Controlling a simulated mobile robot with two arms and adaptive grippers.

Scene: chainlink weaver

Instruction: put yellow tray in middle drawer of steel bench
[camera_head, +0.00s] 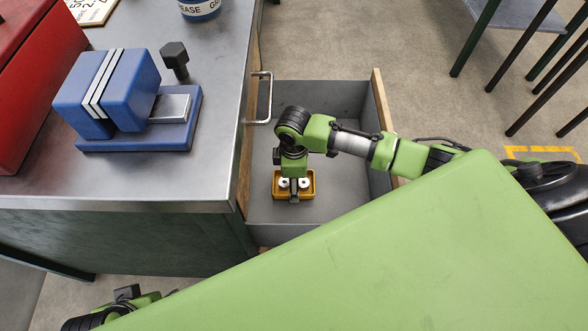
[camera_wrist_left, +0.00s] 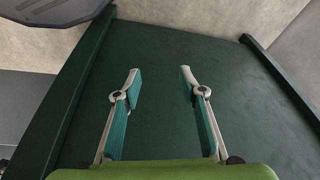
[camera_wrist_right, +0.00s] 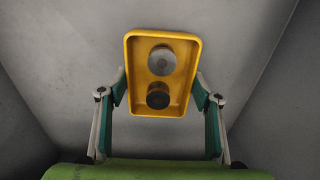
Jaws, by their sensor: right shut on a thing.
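The yellow tray (camera_head: 309,187) is inside an open grey drawer (camera_head: 345,185) of the steel bench (camera_head: 215,75). The tray (camera_wrist_right: 130,50) holds two round metal pieces, seen in the right wrist view. My right gripper (camera_head: 294,188) reaches down into the drawer and is shut on the yellow tray, with a finger at each side (camera_wrist_right: 160,92). I cannot tell whether the tray touches the drawer floor, nor clearly which drawer level this is. My left gripper (camera_wrist_left: 160,82) is open and empty in front of a dark green panel.
A blue vise-like block (camera_head: 125,95), a red box (camera_head: 30,70) and a can (camera_head: 200,8) stand on the bench. Green-legged furniture (camera_head: 478,35) is at upper right. The drawer floor around the tray is bare.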

